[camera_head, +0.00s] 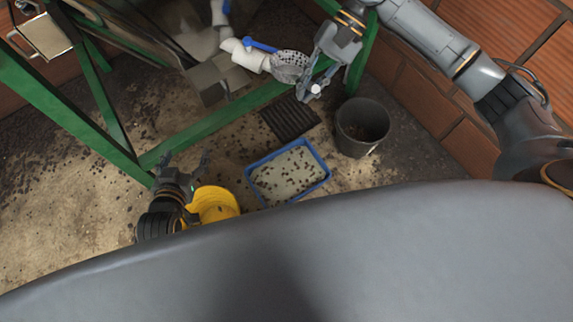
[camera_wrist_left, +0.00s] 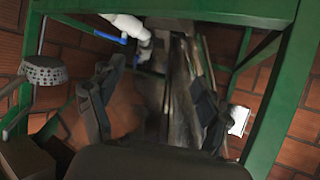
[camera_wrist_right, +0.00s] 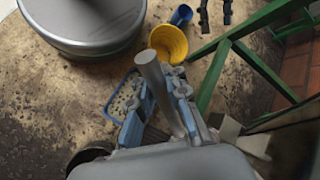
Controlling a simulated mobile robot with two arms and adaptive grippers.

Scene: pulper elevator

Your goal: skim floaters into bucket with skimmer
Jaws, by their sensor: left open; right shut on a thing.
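The skimmer, with a grey perforated bowl (camera_head: 290,66), is in my right gripper (camera_head: 318,78). Its grey handle (camera_wrist_right: 160,85) shows between the fingers in the right wrist view. The bowl is raised beside the green frame; it also shows in the left wrist view (camera_wrist_left: 43,70). A dark bucket (camera_head: 350,140) stands on the floor, to the right and below the skimmer in the head view. Small dark bits float or lie in a blue-rimmed tray (camera_head: 323,183) of pale contents. My left gripper (camera_head: 190,170) is open and empty beside a yellow container (camera_head: 215,203).
A green frame (camera_head: 210,130) with sloped metal panels stands at the upper left. A white pipe (camera_head: 250,57) with a blue lever (camera_head: 260,45) ends close to the skimmer. A black grate (camera_head: 290,118) lies in the floor. Brick walls (camera_head: 430,95) close off the right. Floor at left is open.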

